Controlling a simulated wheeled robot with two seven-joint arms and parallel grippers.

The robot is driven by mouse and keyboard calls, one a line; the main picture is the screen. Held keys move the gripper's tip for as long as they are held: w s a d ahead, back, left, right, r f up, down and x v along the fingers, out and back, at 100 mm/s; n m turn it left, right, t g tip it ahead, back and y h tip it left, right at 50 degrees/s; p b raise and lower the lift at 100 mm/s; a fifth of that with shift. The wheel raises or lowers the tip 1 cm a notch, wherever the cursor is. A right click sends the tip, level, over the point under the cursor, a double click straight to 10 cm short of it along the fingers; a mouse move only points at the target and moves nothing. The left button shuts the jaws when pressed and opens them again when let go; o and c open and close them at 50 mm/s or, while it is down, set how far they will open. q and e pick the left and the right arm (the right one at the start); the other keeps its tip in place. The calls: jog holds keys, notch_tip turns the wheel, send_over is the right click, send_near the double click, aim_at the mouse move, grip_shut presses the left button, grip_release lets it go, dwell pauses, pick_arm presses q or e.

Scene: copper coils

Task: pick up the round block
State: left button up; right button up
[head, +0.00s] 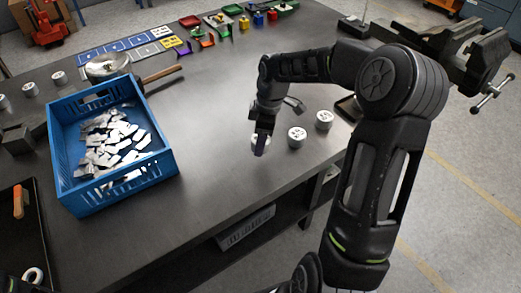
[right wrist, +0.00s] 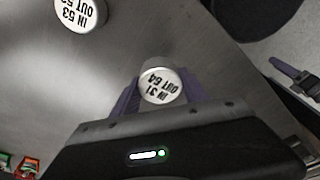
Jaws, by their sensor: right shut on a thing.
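My right gripper (head: 261,143) reaches down over the dark table, beyond the blue crate's right side. It is shut on a round block (head: 256,141), which the fingers partly hide in the head view. In the right wrist view the purple fingers of the right gripper (right wrist: 160,95) stand on both sides of the block (right wrist: 160,86). Its pale top reads "IN 31 OUT 64". I cannot tell whether it still touches the table. Two similar round blocks stand to its right, a nearer one (head: 297,138) and a farther one (head: 324,120). My left gripper is not in view.
A blue crate (head: 122,187) of pale metal pieces stands on the left. More round blocks (head: 59,78) are at the far left. Coloured parts (head: 208,40) line the back edge, and a vise (head: 450,40) is at the back right. The table's middle is clear.

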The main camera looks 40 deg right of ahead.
notch_tip(320, 180, up, 4)
jog(key=shift+r, duration=0.2)
jog(key=shift+a, duration=0.1)
dwell(0.5)
jog(key=w+a+f+m, duration=0.1)
jog(key=w+a+m, duration=0.1)
jog(key=a+m, duration=0.3)
jog(key=w+a+f+m+h, duration=0.1)
jog(key=a+m, duration=0.3)
jog(key=a, duration=0.8)
jog(key=shift+w+f+m+t, duration=0.3)
jog(key=shift+w+m, duration=0.1)
jog(key=shift+w, duration=0.1)
